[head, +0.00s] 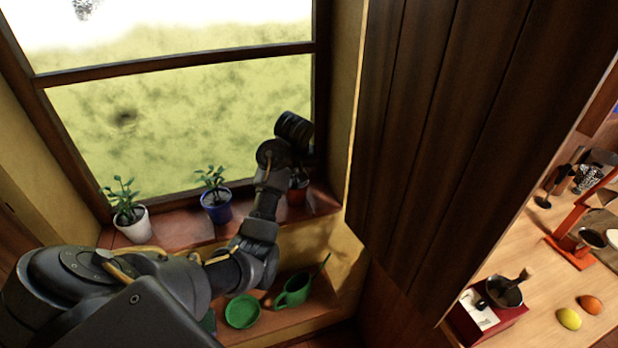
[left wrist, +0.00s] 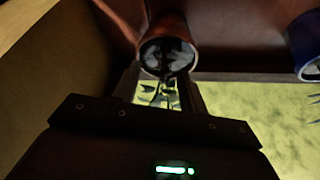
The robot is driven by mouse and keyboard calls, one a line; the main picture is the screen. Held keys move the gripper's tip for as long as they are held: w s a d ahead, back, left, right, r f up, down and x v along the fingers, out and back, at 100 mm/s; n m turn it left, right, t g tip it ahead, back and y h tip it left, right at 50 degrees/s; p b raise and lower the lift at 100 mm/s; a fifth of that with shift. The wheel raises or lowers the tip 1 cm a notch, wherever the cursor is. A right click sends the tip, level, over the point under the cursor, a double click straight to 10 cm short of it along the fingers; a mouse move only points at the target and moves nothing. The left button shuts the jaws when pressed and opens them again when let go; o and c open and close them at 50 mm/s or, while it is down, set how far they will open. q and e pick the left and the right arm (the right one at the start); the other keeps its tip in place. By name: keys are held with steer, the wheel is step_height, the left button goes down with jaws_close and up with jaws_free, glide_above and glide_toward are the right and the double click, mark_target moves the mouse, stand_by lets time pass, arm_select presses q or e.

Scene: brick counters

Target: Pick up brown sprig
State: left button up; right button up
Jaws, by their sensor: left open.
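A red-brown pot (head: 297,195) stands at the right end of the window sill, mostly hidden behind my left arm in the head view. Contact cannot be told. My right gripper is not in view.
A blue pot (head: 216,208) and a white pot (head: 134,228) with green plants stand left along the sill (head: 178,236). A green watering can (head: 293,290) and a green dish (head: 242,311) sit on a lower ledge. A dark wooden panel (head: 440,110) rises at right.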

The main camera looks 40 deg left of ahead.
arm_select(q)
steer(key=shift+x, duration=1.05)
steer(key=shift+a+f, duration=0.15)
steer(key=shift+a, duration=0.1)
steer(key=shift+c, duration=1)
steer(key=shift+d, duration=0.15)
jaws_close()
